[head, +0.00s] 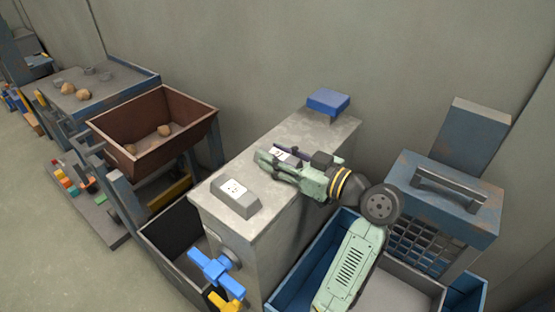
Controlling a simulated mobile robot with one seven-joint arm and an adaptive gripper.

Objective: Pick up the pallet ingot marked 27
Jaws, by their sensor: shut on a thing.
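My gripper (268,160) is over the middle of the grey cabinet top, its fingers closed around an ingot (281,153). Only a white label and a little of this ingot show between the fingers. The label has dark marks too small to read surely. I cannot tell whether the ingot is lifted or still touches the top. A second grey ingot (236,197), with sloped sides and a white marked label, lies at the near end of the same top, apart from the gripper. Its marks are also too small to read.
A blue block (328,101) lies at the far end of the cabinet top (225,222). A blue valve handle (215,267) sticks out in front. A blue cage-like box (440,205) stands right. The wall is close behind.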

